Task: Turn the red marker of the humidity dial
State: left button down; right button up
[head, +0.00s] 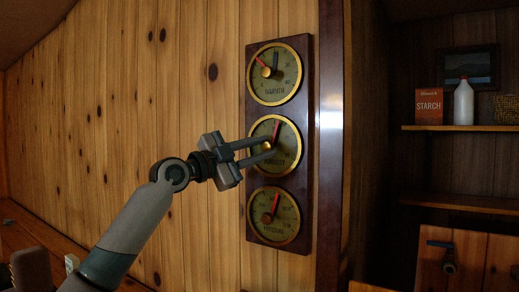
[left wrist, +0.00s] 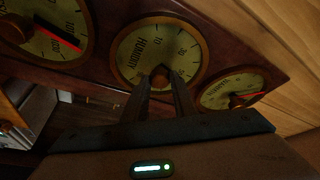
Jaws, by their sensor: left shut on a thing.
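The humidity dial (head: 289,155) is the middle one of three round brass-rimmed dials on a dark wooden board. Its red marker (head: 276,129) points up and slightly right in the head view. My left gripper (head: 268,142) reaches in from the left, with its fingertips at the dial's centre. The left wrist view shows the humidity dial's face (left wrist: 150,44) and the fingertips (left wrist: 161,82) closed on the small brass centre knob (left wrist: 161,73). The red marker is hidden there by the fingers. My right gripper is in neither view.
Another dial (head: 275,88) sits above and one (head: 272,228) below on the same board (head: 306,120), close to the gripper. A shelf (head: 460,128) with a starch box (head: 429,106) and white bottle (head: 463,102) is at the right. The plank wall (head: 150,90) left of the board is clear.

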pick_arm(q)
jog(key=shift+f, duration=0.1)
jog(key=c, duration=1.5)
grip_release()
jog(key=shift+o, duration=0.2)
jog(key=shift+s+a+f+b, duration=0.1)
jog(key=shift+s+a+b, duration=0.2)
jog(key=shift+a, duration=0.1)
jog(key=shift+b+v, duration=0.45)
jog(key=shift+v, duration=0.55)
jog(key=b, duration=0.5)
send_near(265, 149)
jog(key=v, duration=0.8)
jog(key=shift+s+a, duration=0.3)
jog(key=shift+s, duration=0.05)
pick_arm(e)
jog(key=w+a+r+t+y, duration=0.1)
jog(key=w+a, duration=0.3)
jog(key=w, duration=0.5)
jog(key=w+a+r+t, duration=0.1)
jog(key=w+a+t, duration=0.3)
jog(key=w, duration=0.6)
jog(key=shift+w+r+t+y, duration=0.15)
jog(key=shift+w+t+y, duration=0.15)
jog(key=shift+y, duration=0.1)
